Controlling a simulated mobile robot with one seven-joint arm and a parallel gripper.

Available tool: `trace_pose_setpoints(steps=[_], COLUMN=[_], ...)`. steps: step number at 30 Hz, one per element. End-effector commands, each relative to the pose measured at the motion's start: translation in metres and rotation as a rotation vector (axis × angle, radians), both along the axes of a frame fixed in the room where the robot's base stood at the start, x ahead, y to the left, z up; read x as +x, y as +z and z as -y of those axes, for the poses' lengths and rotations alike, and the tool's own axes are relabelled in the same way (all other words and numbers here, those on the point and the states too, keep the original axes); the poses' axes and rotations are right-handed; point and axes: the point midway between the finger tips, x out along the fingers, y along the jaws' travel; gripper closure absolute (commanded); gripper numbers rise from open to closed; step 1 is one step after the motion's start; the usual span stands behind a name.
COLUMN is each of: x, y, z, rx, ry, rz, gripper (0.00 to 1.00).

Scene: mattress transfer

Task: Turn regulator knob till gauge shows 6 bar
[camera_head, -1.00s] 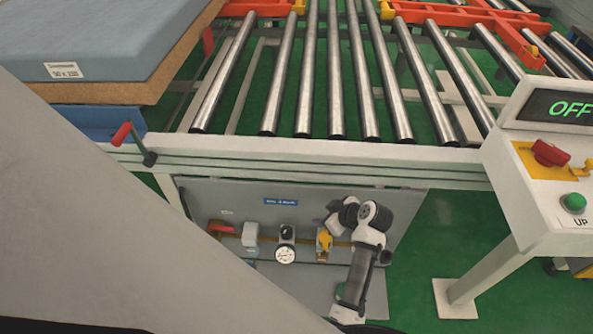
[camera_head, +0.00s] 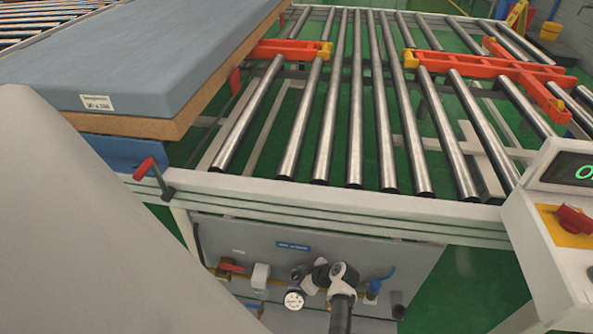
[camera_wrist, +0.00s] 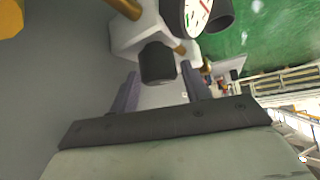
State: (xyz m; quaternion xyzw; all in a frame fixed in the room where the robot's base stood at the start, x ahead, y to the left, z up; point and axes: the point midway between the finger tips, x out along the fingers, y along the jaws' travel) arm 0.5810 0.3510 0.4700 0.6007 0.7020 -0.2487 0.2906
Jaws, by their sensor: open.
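The round white gauge (camera_head: 294,299) sits on the pipework of the grey panel under the conveyor; its reading is too small to tell. In the wrist view the gauge face (camera_wrist: 199,12) is cut off by the top edge. The black regulator knob (camera_wrist: 158,62) hangs from a pale body in the wrist view, just ahead of my gripper (camera_wrist: 160,90). My gripper is open, its fingers either side of the knob's line, with the knob apparently beyond the tips. In the head view the knob (camera_head: 298,271) is beside my arm, which hides part of the pipework.
A red-handled valve (camera_head: 230,267) is left of the gauge, a blue-handled valve (camera_head: 383,279) right. The conveyor frame (camera_head: 340,205) overhangs the panel. A grey mattress (camera_head: 170,65) lies at upper left. A control box (camera_head: 555,225) stands at right.

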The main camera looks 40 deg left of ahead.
Motion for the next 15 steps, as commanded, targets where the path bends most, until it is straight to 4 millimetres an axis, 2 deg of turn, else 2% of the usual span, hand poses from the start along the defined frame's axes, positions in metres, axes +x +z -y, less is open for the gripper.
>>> trace_pose_setpoints(steps=[4, 12, 13, 15], x=[-0.0015, -0.0014, -0.0014, -0.0014], y=[-0.0064, -0.0077, -0.0076, -0.0076], z=[-0.0069, -0.0077, -0.0077, -0.0075], rx=[0.0, 0.0, 0.0, 0.0], ry=[0.001, 0.0, 0.0, 0.0], rz=[-0.001, 0.0, 0.0, 0.0], gripper=[0.53, 0.53, 0.55, 0.64])
